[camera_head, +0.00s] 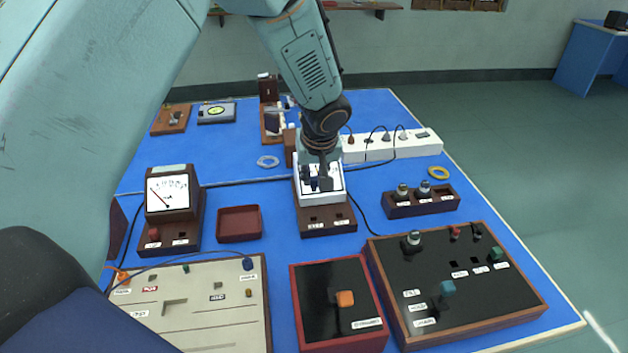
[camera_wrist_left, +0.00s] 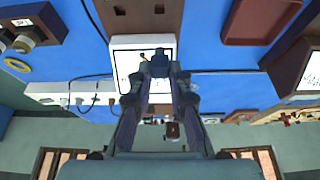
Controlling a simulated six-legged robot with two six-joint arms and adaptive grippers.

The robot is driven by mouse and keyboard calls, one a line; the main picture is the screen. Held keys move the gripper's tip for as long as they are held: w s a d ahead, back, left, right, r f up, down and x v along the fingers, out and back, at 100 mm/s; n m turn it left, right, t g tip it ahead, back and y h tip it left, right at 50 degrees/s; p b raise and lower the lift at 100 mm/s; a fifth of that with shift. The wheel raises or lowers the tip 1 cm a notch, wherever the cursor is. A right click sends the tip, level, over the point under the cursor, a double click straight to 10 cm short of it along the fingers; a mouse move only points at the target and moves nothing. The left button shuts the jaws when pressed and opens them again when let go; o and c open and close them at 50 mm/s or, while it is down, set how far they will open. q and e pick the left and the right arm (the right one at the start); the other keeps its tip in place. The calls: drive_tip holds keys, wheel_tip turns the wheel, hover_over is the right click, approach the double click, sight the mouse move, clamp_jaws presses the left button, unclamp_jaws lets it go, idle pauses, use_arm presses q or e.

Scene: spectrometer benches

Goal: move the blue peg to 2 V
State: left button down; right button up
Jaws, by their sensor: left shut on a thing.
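My left gripper (camera_head: 318,180) reaches down over the middle device, a dark brown box (camera_head: 326,222) with a white-framed face (camera_head: 340,192). In the left wrist view its fingers (camera_wrist_left: 160,78) are closed on a small dark blue piece that looks like the blue peg (camera_wrist_left: 161,54), in front of the white face. The fingers hide most of the face and the peg's lower end, so I cannot tell whether the peg sits in a hole. The labels on the box front are too small to read. My right gripper is not in view.
A needle meter (camera_head: 168,192) and a red tray (camera_head: 239,224) stand to the left. A white power strip (camera_head: 390,146) lies behind. In front are a cream board (camera_head: 215,325), a red-framed box (camera_head: 337,277) and a wide black panel (camera_head: 460,305). A cable runs right of the middle box.

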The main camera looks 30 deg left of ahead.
use_arm(q)
drive_tip(key=shift+s+r+p, duration=0.1)
drive_tip(key=shift+r+p, duration=0.25)
drive_tip(key=shift+r, duration=0.9)
drive_tip(key=d+f+p, duration=0.1)
drive_tip(key=f, duration=0.1)
drive_tip(key=w+d+f, duration=0.1)
drive_tip(key=f, duration=0.1)
drive_tip(key=d+f+p, duration=0.1)
drive_tip(key=d+f, duration=0.1)
drive_tip(key=f, duration=0.1)
drive_tip(key=shift+w+p, duration=0.3)
drive_tip(key=shift+w, duration=0.05)
drive_tip(key=shift+w+d+r, duration=0.2)
drive_tip(key=shift+w+d, duration=0.05)
drive_tip(key=shift+w, duration=0.3)
drive_tip(key=shift+w+d+r, duration=0.15)
drive_tip(key=shift+w+d, duration=0.1)
drive_tip(key=shift+w, duration=0.3)
drive_tip(key=shift+f, duration=0.1)
